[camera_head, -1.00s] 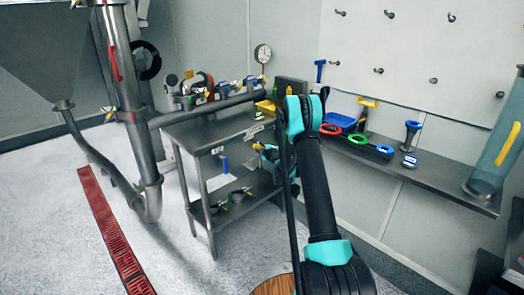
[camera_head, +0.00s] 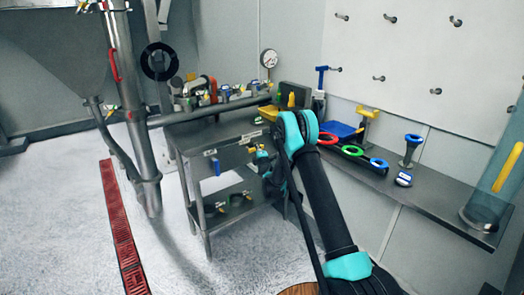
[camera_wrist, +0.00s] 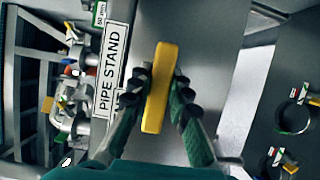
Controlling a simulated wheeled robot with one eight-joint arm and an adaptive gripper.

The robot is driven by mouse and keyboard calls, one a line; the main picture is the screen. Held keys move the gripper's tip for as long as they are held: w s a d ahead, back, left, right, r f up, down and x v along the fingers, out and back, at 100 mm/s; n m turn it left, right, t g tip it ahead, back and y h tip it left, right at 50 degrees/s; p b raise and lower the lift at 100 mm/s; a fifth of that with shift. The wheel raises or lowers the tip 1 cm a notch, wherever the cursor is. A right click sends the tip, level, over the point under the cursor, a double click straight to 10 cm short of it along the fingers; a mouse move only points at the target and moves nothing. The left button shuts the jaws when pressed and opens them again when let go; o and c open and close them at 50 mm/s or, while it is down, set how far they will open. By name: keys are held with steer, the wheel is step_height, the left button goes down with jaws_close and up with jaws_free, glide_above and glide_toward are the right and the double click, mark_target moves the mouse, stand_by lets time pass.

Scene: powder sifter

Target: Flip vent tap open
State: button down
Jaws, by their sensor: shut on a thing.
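My gripper (camera_wrist: 157,88) has its two dark fingers on either side of a long yellow bar (camera_wrist: 161,70) and is shut on it. The bar stands nearly upright in the wrist view, over a plain grey surface. What it belongs to is hidden. In the head view my gripper (camera_head: 262,158) is small and partly hidden by my arm, at the right side of the metal stand. Metal valves with coloured handles (camera_head: 215,92) line the pipe above the stand. Other metal fittings (camera_wrist: 72,115) show at left in the wrist view. I cannot tell which is the vent tap.
The metal stand (camera_head: 185,135) has a lower shelf with fittings. A "PIPE STAND" label (camera_wrist: 112,70) is left of my fingers. A wall shelf (camera_head: 440,200) at right holds coloured rings and tools. A large steel pipe (camera_head: 130,100) stands at left.

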stand_by(0.4)
steer(key=c, duration=1.4)
jaws_free()
steer(key=shift+s, duration=0.15)
steer(key=v, duration=1.1)
steer(key=shift+s, duration=0.4)
